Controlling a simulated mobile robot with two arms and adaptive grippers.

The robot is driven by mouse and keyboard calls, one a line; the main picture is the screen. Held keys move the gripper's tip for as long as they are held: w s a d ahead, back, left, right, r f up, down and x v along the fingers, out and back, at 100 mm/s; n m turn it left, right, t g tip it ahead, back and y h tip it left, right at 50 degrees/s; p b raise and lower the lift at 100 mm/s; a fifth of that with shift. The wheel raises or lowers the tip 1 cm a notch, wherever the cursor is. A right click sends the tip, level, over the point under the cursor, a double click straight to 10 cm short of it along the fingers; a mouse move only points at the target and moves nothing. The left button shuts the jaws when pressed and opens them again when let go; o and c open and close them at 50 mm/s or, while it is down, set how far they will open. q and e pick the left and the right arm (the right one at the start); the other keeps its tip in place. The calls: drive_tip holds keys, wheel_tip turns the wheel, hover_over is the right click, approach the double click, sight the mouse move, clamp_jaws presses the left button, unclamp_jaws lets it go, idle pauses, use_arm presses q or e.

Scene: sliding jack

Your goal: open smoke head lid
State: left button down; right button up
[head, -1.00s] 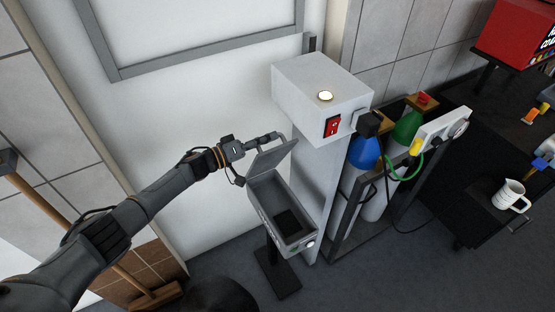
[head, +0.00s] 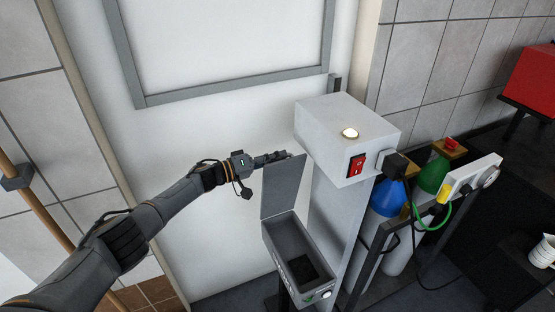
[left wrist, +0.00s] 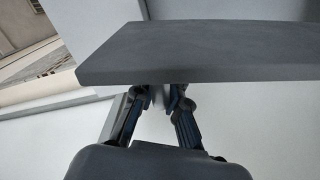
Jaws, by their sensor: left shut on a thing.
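The smoke head box is a grey open-topped box (head: 284,236) below the white column head in the head view. Its flat grey lid (head: 283,188) stands up, hinged at the far side of the box, so the inside shows with a dark square in the floor. My left gripper (head: 284,156) is at the lid's upper edge, shut on the lid. In the left wrist view the lid (left wrist: 200,52) crosses above the fingers, and the left gripper (left wrist: 160,98) reaches up to its underside; the fingertips are partly hidden there. My right gripper is not in view.
A white column head (head: 342,121) with a lit button and a red switch (head: 357,165) stands close right of the lid. Blue (head: 389,197) and green (head: 433,174) bottles stand further right with cables. The white wall panel is behind.

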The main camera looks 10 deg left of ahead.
use_arm(q)
drive_tip(key=c, duration=1.4)
unclamp_jaws()
drive_tip(key=shift+a+f, duration=0.1)
drive_tip(key=shift+o, duration=0.2)
drive_tip(key=v, duration=1.2)
